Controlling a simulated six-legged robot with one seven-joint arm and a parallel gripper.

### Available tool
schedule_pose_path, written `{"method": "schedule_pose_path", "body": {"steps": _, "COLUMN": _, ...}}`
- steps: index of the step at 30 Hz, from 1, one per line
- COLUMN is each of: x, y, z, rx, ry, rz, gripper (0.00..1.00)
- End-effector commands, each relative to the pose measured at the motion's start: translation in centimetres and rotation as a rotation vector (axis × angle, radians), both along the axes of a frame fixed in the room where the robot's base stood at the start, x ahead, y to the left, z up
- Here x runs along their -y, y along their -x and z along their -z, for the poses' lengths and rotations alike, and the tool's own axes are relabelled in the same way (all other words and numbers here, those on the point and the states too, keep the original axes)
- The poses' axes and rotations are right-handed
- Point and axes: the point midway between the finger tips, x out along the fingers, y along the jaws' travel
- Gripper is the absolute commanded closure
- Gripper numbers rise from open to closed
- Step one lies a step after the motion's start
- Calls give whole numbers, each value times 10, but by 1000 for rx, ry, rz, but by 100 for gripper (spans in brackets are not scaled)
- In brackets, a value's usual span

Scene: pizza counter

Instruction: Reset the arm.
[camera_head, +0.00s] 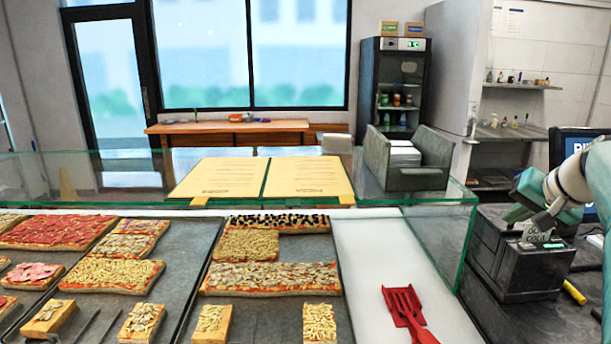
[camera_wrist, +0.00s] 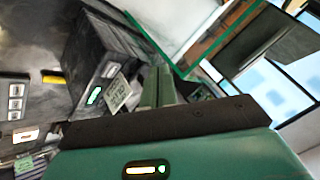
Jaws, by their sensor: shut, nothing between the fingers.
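My gripper (camera_head: 512,214) is at the right side of the head view, at the end of my white and teal arm. It hangs over or just beside a dark box-shaped device (camera_head: 508,272); I cannot tell whether it touches it. In the wrist view my gripper (camera_wrist: 160,72) shows its two teal fingers side by side, closed together with nothing between them. The dark device (camera_wrist: 92,62) with a small green display and a light label is just to their left there. Part of my arm is cut off by the right edge of the head view.
A glass guard (camera_head: 440,232) surrounds the pizza trays left of my arm. A red spatula (camera_head: 404,308) lies on the white board (camera_head: 372,262). A yellow marker (camera_head: 574,292) lies on the dark counter (camera_head: 545,322). A monitor (camera_head: 567,146) stands close behind my arm.

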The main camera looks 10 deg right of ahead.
Motion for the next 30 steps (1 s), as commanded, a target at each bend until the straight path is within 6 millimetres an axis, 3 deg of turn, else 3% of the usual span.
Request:
{"method": "schedule_pose_path", "body": {"steps": 1, "x": -35, "y": -2, "z": 4, "rx": -26, "ry": 19, "rz": -42, "gripper": 100}}
{"method": "schedule_pose_path", "body": {"steps": 6, "x": -136, "y": 13, "z": 30, "rx": -120, "ry": 97, "rz": -161, "gripper": 100}}
{"method": "schedule_pose_path", "body": {"steps": 12, "x": -230, "y": 58, "z": 69, "rx": -192, "ry": 208, "rz": -305, "gripper": 100}}
{"method": "schedule_pose_path", "body": {"steps": 15, "x": -266, "y": 87, "z": 91, "rx": -214, "ry": 267, "rz": -380, "gripper": 100}}
{"method": "schedule_pose_path", "body": {"steps": 18, "x": -294, "y": 117, "z": 115, "rx": -226, "ry": 326, "rz": -456, "gripper": 100}}
{"method": "schedule_pose_path", "body": {"steps": 22, "x": -317, "y": 149, "z": 143, "rx": -231, "ry": 389, "rz": -539, "gripper": 100}}
{"method": "schedule_pose_path", "body": {"steps": 25, "x": -325, "y": 162, "z": 157, "rx": -229, "ry": 418, "rz": -577, "gripper": 100}}
{"method": "schedule_pose_path", "body": {"steps": 30, "x": -328, "y": 169, "z": 164, "rx": -230, "ry": 433, "rz": -594, "gripper": 100}}
